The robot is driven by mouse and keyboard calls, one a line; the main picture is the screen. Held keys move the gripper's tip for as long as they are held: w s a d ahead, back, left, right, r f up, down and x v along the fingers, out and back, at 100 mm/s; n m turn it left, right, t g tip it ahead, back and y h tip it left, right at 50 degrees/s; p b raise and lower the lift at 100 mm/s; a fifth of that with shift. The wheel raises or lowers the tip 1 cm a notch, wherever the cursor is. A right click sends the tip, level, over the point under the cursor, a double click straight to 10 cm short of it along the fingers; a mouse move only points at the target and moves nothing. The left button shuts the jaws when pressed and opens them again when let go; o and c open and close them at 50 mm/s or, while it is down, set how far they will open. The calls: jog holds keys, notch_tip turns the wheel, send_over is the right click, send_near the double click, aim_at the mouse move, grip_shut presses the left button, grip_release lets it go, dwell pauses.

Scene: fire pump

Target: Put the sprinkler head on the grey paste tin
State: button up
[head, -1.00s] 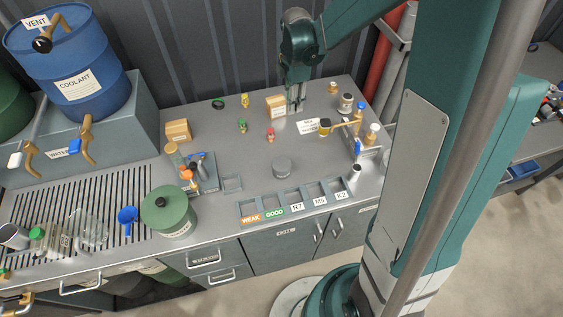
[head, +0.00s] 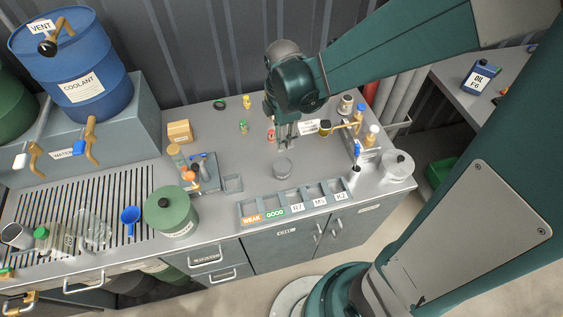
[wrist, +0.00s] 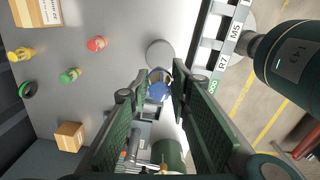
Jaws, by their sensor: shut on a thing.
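My gripper (head: 288,140) hangs above the bench, a little behind and above the grey paste tin (head: 282,168). The tin is a low round grey can standing behind the row of labelled trays, and its top looks clear. In the wrist view my gripper (wrist: 160,82) is shut on a small blue and brass piece, which looks like the sprinkler head (wrist: 158,90). The grey paste tin (wrist: 160,53) shows just above it there, apart from it in the picture. In the head view the held piece cannot be made out.
Small pieces with red (wrist: 96,44), green (wrist: 70,75) and yellow (wrist: 22,54) parts stand on the bench behind. Labelled trays (head: 297,208) line the front edge. A green tin (head: 171,214) and a blue scoop (head: 131,216) are left. A clear lidded jar (head: 398,164) is right.

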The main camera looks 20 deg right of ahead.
dwell(0.3)
jog(key=shift+f, duration=2.95)
send_over(282, 164)
jog(key=shift+f+b, duration=0.3)
jog(key=shift+f, duration=1.75)
jog(key=shift+d+f, duration=0.1)
jog(key=shift+f, duration=0.15)
jog(key=o, duration=0.9)
jog(key=shift+r, duration=0.1)
jog(key=shift+r, duration=0.2)
jog(key=shift+s+r+p, duration=0.1)
jog(key=shift+r+p, duration=0.3)
jog(key=shift+r, duration=5.55)
